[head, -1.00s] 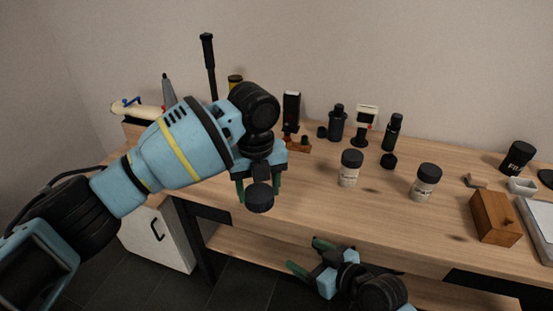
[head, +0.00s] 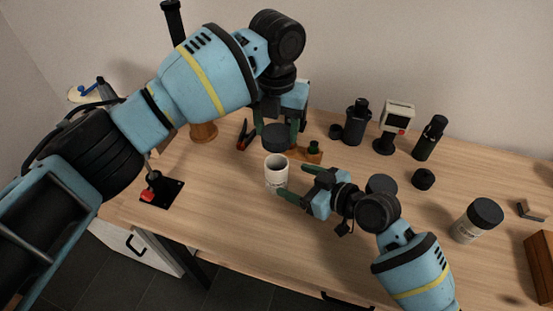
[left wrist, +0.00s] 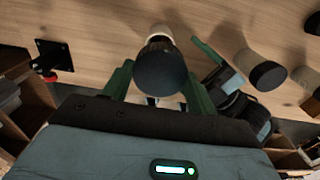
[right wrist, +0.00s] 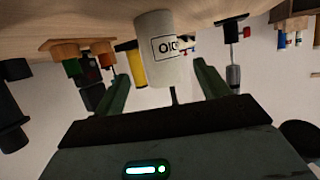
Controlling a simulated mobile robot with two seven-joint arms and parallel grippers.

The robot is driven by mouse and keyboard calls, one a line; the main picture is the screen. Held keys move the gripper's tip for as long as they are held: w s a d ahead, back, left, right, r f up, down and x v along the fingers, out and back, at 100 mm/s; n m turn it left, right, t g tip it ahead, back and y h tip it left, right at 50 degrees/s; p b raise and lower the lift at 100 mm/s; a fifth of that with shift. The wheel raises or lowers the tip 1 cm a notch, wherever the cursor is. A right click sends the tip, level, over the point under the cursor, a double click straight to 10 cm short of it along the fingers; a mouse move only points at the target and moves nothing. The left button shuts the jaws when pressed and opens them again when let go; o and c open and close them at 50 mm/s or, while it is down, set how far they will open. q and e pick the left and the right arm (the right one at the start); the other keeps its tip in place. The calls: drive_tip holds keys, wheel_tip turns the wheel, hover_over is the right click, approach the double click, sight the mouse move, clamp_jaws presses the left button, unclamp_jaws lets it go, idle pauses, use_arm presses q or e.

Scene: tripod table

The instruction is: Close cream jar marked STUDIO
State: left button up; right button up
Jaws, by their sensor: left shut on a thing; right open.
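The open white jar (head: 276,176) stands upright on the table in the head view, its rim uncovered. Its label is partly legible in the right wrist view (right wrist: 160,50), showing letters that fit the end of STUDIO. My left gripper (head: 277,128) is shut on a round black lid (head: 276,139), held above the jar and apart from it. In the left wrist view the lid (left wrist: 160,67) hides part of the jar (left wrist: 160,33). My right gripper (head: 297,182) is open, low at the jar's right side, with its fingers pointing toward it.
A lidded jar (head: 474,222) stands at the right; another dark lid (head: 381,184) shows behind my right wrist. Dark bottles (head: 356,122) and a small white device (head: 396,118) stand behind. A black stand with a red part (head: 158,190) is at the left.

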sight(285, 176)
use_arm(q)
drive_tip(key=shift+s+r, duration=0.15)
drive_tip(key=shift+s, duration=0.05)
use_arm(e)
drive_tip(key=shift+s+r, duration=0.15)
use_arm(q)
drive_tip(key=shift+w, duration=0.1)
use_arm(e)
drive_tip(key=shift+x, duration=3.8)
drive_tip(key=c, duration=1.4)
use_arm(q)
drive_tip(key=shift+f, duration=2.5)
use_arm(e)
drive_tip(key=shift+c, duration=0.3)
